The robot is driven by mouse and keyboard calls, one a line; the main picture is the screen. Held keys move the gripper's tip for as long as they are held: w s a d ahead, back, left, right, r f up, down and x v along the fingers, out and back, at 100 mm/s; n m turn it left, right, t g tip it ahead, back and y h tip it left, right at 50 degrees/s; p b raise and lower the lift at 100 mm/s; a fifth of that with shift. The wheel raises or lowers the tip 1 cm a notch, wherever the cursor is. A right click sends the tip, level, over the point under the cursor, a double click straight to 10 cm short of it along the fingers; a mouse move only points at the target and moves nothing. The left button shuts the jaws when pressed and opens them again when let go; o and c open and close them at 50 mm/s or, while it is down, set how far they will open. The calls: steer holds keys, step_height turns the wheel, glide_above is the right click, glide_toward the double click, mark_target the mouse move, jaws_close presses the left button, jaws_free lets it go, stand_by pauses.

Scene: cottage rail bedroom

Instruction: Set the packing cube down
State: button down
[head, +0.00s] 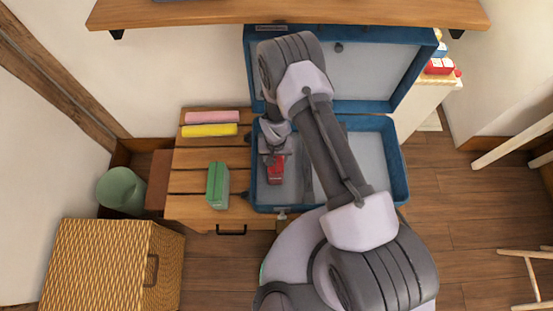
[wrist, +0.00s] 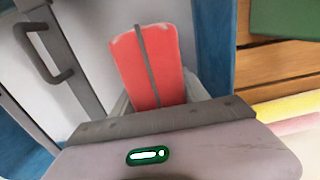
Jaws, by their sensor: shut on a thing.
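The red packing cube (head: 275,171) is inside the left part of the open blue suitcase (head: 402,182). In the wrist view the cube (wrist: 152,70) shows a red top with a grey strip down its middle. My gripper (head: 274,157) is shut on the cube from above. The fingers (wrist: 158,100) are mostly hidden behind the gripper body and the cube. I cannot tell whether the cube's underside touches the suitcase floor.
A green packing cube (head: 218,185) and yellow (head: 209,130) and pink (head: 212,117) rolls lie on the slatted wooden bench (head: 188,161) left of the suitcase. A grey divider with a handle (wrist: 55,60) runs beside the cube. A shelf (head: 200,12) overhangs the back.

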steer(key=c, duration=0.6)
jaws_free()
step_height(320, 180, up, 12)
steer(key=p, duration=0.3)
steer(key=shift+r+p, duration=0.2)
steer(key=shift+p, duration=0.2)
steer(key=w+d+r+m+t, duration=0.1)
steer(key=d+r, duration=0.1)
steer(key=r, duration=1.1)
steer(key=w+d+r+m+t, duration=0.1)
steer(key=d+r, duration=0.1)
steer(key=r, duration=1.1)
steer(key=s+d+r+t, duration=0.1)
steer(key=s+r, duration=0.5)
steer(key=s+d+r+m+t+y, duration=0.1)
steer(key=s+d+r, duration=0.1)
steer(key=s+r, duration=0.5)
steer(key=s+d+r+m+t+y, duration=0.1)
steer(key=s+r, duration=0.5)
steer(key=shift+s+d+r+t, duration=0.15)
steer(key=shift+s+d+t, duration=0.1)
steer(key=shift+t, duration=0.15)
